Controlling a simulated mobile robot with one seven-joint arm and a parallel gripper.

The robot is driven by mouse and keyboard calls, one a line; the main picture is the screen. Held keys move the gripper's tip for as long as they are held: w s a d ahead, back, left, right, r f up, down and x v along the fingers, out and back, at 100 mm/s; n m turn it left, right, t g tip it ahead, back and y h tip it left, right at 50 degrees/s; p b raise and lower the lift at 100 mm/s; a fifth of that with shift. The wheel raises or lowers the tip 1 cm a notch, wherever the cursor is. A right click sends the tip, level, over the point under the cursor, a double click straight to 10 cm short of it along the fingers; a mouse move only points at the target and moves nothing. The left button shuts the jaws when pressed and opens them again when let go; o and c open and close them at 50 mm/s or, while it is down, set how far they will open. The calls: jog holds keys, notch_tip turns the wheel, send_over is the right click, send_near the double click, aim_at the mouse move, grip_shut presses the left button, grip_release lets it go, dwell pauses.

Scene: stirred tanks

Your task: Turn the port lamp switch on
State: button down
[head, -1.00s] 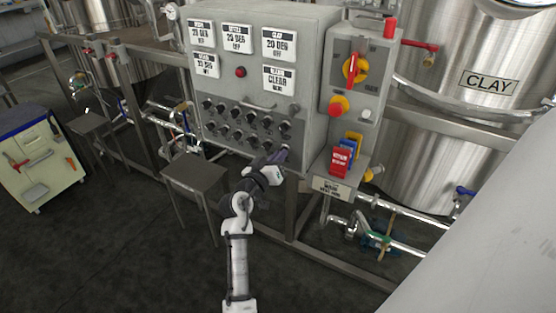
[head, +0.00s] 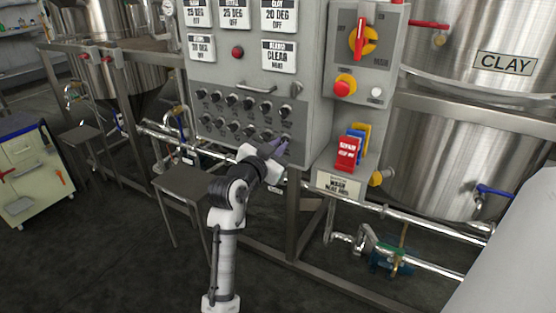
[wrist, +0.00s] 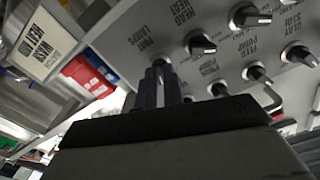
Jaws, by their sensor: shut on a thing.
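The port lamp switch (wrist: 161,64) is a small knob under the label "PORT LAMPS" in the wrist view. It sits at the lower right corner of the grey control panel (head: 311,95). My gripper (wrist: 160,82) is shut on this knob, its dark purple fingers on either side and covering most of it. In the head view my gripper (head: 279,146) reaches the panel's lower right corner. The fingers hide the switch there, so I cannot tell its setting.
Several black knobs (head: 248,104) fill the panel's lower part, close beside my gripper. A red card holder (head: 347,153) and a "WASH HEAT" sign (wrist: 42,42) stick out at the right. A grey stand (head: 185,180) is left of the arm.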

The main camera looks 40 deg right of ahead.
jog(key=shift+f+m+b, duration=0.1)
jog(key=shift+m+b, duration=0.75)
jog(key=shift+m, duration=0.05)
jog(key=c, duration=1.5)
grip_release()
jog(key=b+v, duration=0.1)
jog(key=v, duration=1.3)
jog(key=shift+d+b, duration=0.1)
jog(key=shift+b, duration=0.2)
